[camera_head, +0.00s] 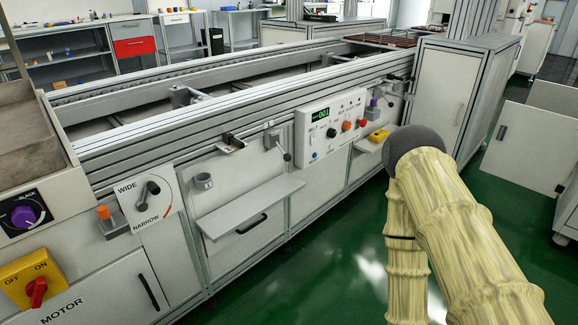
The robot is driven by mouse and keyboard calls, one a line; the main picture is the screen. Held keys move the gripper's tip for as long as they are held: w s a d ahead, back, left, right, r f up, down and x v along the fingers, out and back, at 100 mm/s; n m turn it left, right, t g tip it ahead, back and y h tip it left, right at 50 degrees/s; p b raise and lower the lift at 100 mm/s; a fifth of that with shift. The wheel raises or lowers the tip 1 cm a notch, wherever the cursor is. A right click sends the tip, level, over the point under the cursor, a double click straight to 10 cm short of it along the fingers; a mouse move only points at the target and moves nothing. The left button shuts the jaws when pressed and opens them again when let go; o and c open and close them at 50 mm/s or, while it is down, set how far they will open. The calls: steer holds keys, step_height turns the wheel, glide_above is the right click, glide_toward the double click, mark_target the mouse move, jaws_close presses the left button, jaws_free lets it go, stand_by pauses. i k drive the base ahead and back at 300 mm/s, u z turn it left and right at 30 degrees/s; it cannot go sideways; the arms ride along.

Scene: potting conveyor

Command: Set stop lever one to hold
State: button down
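A small lever (277,142) with a dark ball knob hangs on the front rail of the conveyor, left of the control panel. Its arm slants down to the right. A second similar lever (398,91) sits on the rail right of the panel, near the grey cabinet. I cannot read any label that tells which is stop lever one, nor a hold mark. My arm, in a cream sleeve with a dark rounded joint, shows at the right. My gripper is not in view.
The control panel (330,130) has a green display and several knobs. A grey shelf (248,207) juts out below the left lever. A wide/narrow dial (148,200) and yellow motor switch (32,280) are at left. An open cabinet door (525,147) stands at right. Green floor (345,260) is clear in front.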

mark_target(287, 157)
steer(key=z, duration=0.05)
steer(key=k, duration=0.1)
steer(key=z, duration=1.1)
steer(key=i, duration=0.6)
steer(key=u, duration=1.95)
